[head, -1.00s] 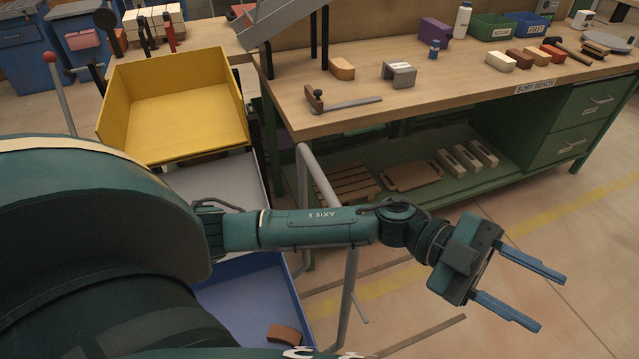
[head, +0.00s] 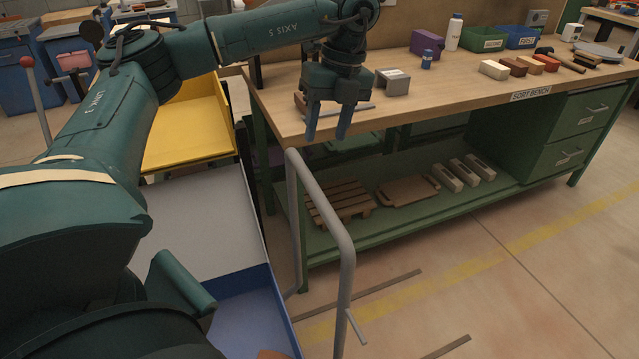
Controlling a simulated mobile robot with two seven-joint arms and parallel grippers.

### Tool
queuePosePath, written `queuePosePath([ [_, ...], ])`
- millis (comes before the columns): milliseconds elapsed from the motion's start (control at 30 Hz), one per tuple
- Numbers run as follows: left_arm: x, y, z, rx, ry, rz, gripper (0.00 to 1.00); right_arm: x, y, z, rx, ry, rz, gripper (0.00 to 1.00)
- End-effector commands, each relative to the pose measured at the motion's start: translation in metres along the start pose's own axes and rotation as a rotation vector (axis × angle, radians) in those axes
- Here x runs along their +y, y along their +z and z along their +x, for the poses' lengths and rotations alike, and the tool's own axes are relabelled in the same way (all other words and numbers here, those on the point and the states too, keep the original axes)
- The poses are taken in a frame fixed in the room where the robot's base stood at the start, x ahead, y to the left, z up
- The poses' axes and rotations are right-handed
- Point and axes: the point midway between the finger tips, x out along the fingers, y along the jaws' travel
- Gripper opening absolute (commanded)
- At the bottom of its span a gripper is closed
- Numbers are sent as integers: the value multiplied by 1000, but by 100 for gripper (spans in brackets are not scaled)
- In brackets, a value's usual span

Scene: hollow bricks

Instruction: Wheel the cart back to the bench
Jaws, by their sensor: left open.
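The cart shows at the lower left, with a grey tube handle (head: 322,205) on its right side, a pale grey tray (head: 215,215) and a blue tray (head: 245,310). The bench (head: 440,95), labelled SORT BENCH, has a wooden top and green frame and stands behind and to the right of the handle. My left gripper (head: 327,128) is open and empty, fingers pointing down, in front of the bench's front edge in the picture. It appears above the handle's far end and apart from it. My left arm hides part of the cart. My right gripper is not in view.
A yellow tray (head: 190,125) lies beyond the grey one. The bench top holds a grey block (head: 392,82), a purple block (head: 427,44), a white bottle (head: 454,32) and several bricks. Pallets and blocks lie on its lower shelf. The floor at right (head: 510,270) is clear.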

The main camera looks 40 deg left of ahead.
Motion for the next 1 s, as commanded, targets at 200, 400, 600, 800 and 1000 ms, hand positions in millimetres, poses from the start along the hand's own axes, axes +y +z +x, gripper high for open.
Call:
queuePosePath([
  [200,1,-1,44,3,3,3,44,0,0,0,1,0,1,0],
  [400,0,-2,84,4,2,4,44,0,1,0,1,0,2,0],
  [600,0,-2,111,3,0,5,44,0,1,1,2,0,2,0],
  [800,0,-2,121,4,-1,5,44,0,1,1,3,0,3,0],
  [1000,-1,-2,121,4,-2,5,44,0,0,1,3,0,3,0],
])
